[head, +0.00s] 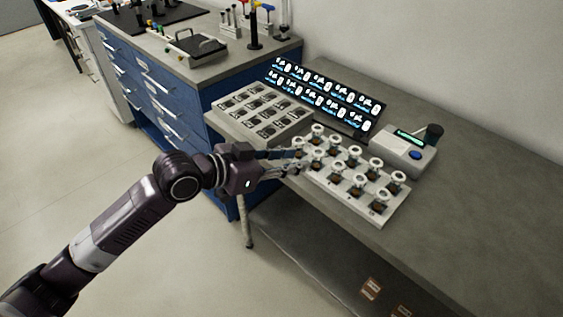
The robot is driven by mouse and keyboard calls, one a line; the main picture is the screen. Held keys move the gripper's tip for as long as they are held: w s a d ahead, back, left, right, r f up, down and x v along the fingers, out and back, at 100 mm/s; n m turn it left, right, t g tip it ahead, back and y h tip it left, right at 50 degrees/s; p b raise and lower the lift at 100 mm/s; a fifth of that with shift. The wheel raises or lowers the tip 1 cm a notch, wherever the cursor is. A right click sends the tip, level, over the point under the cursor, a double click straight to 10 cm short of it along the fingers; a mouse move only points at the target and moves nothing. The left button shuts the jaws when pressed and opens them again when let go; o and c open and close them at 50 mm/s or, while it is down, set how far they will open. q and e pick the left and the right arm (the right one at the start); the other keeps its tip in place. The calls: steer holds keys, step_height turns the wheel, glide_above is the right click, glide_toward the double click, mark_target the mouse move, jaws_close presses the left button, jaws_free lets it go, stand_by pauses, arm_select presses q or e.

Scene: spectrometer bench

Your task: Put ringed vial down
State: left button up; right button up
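Several vials with white ring tops and brown contents stand in a pale rack (345,195) on the grey bench. One ringed vial (352,152) stands in the far row, and another ringed vial (378,201) stands at the near right end. My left gripper (291,161) reaches in from the left, its dark fingers over the rack's left end. The fingers overlap the ringed vials there. I cannot tell whether they are closed on one or only beside it. My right gripper is not in view.
A grey tray (237,127) with dark slots lies left of the rack. A black panel (347,117) of lit icons stands behind. A small device (404,150) with a green display is at right. The bench's right side (480,190) is clear.

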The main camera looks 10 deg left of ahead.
arm_select(q)
steer(key=v, duration=0.3)
steer(key=shift+s+r, duration=0.1)
stand_by(0.4)
